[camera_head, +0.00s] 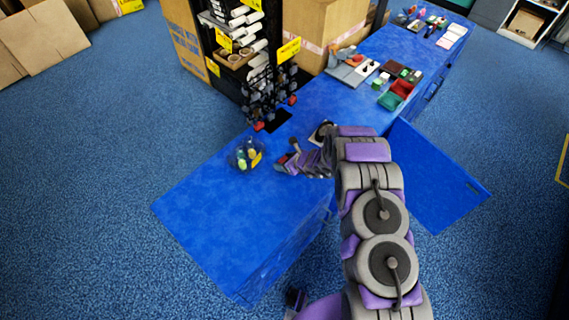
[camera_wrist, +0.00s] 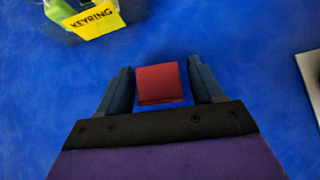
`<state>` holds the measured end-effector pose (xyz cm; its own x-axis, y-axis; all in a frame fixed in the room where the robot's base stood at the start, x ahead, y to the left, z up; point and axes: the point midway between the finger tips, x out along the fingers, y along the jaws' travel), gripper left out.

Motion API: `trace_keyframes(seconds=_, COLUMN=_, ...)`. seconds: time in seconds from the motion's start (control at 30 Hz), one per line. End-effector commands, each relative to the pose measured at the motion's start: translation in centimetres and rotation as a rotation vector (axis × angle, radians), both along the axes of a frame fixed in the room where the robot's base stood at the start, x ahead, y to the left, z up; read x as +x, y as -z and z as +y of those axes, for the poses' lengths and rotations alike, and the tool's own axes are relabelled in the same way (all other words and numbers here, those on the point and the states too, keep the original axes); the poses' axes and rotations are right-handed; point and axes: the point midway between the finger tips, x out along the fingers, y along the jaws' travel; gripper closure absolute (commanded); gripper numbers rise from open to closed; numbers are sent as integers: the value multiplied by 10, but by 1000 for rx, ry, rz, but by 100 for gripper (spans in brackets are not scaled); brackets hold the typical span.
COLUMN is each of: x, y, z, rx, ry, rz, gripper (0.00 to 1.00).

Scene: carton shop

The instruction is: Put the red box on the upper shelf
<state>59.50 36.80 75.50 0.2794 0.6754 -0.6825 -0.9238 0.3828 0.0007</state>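The red box (camera_wrist: 160,82) lies on the blue counter top in the wrist view, between the two fingers of my gripper (camera_wrist: 162,88). The fingers are apart, with a narrow strip of blue showing on each side of the box. In the head view my gripper (camera_head: 288,157) is low over the blue counter (camera_head: 215,215), and the box is mostly hidden or too small to make out there. A black display rack (camera_head: 208,45) with tiers of white rolls stands behind the counter; I cannot tell which part is the upper shelf.
A clear bowl (camera_head: 245,155) with a yellow KEYRING label sits left of my gripper. A dark rack of hanging small items (camera_head: 268,92) stands behind it. Several small goods lie farther along the counter. A blue panel (camera_head: 435,180) stands open at right. The counter's front left is clear.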

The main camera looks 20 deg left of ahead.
Motion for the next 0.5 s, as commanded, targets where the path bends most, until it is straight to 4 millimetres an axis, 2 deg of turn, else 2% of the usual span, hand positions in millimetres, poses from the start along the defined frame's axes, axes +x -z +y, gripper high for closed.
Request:
trace_keyframes(seconds=0.07, x=0, y=0, z=0, rx=0, ry=0, rz=0, gripper=42)
trace_keyframes(seconds=0.5, x=0, y=0, z=1, rx=-1, ry=-1, rz=0, gripper=84)
